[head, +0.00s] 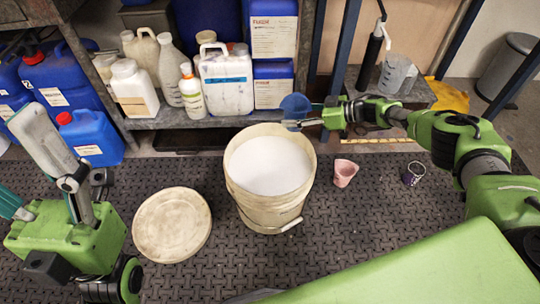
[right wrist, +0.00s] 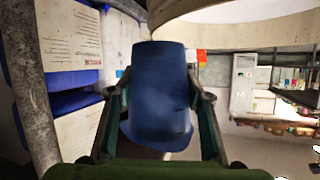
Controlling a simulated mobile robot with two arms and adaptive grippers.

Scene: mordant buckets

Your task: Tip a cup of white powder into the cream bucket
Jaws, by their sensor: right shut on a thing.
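The cream bucket (head: 270,205) stands open on the dark mat in the middle of the head view, with white powder (head: 268,165) inside it. My right gripper (head: 308,122) is at the bucket's far right rim, shut on a blue cup (head: 294,106). The cup also shows between the fingers in the right wrist view (right wrist: 160,95). Its inside is hidden, so I cannot tell whether it holds powder. My left gripper (head: 18,158) is at the left edge, its fingers spread and empty, partly out of frame.
A round cream lid (head: 172,224) lies left of the bucket. A pink cup (head: 344,172) and a small dark purple cup (head: 414,173) stand to its right. Behind is a low shelf (head: 190,118) crowded with bottles and jugs. Blue canisters (head: 90,137) stand at the left.

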